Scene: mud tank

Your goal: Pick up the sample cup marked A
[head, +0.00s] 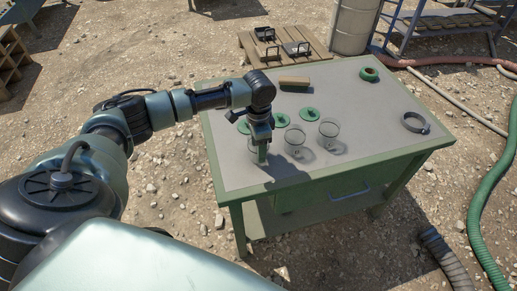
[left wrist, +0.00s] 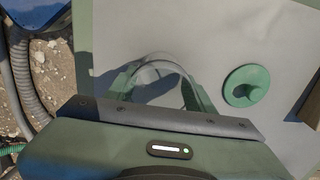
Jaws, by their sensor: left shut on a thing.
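My left gripper (head: 259,147) points down at the near left part of the green-framed table (head: 225,178). It is shut on a clear sample cup (head: 262,156), which stands upright at the table top; I cannot tell whether its base touches. In the left wrist view the cup's round rim (left wrist: 160,66) shows between the two green fingers (left wrist: 162,90). Two more clear cups, a middle one (head: 295,142) and a right one (head: 329,134), stand to the right of it. No letter is readable on any cup. My right gripper is not in view.
Green lids (head: 309,114) lie behind the cups; one lid (left wrist: 246,85) shows in the left wrist view. A brown block (head: 295,83), a green ring (head: 369,74) and a metal clamp (head: 414,122) lie farther off. The table's middle right is clear.

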